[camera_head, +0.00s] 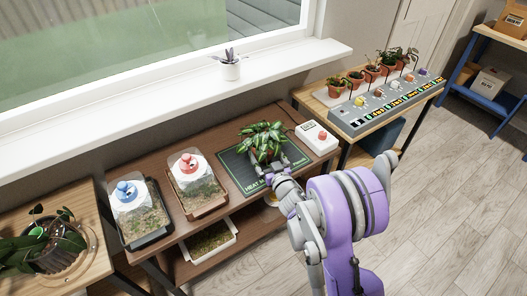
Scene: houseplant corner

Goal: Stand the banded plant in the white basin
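A leafy plant with pale-marked green leaves (263,138) stands upright in a terracotta pot on a dark heat mat (236,172), on the brown table. I cannot tell whether it is the banded plant. My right gripper (276,168) is at the near side of this pot, with its fingers close to it. The leaves and the hand hide whether they touch or grip it. A shallow white tray (231,243) with mossy filling sits on the lower shelf. I cannot tell whether it is the white basin. My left gripper is out of view.
Two clear-domed boxes, with a blue knob (125,188) and a red knob (186,159), stand left of the mat. A white box with a red button (316,137) stands right of it. Several potted plants and a grey control panel (385,105) occupy the right table. Another plant (60,245) stands far left.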

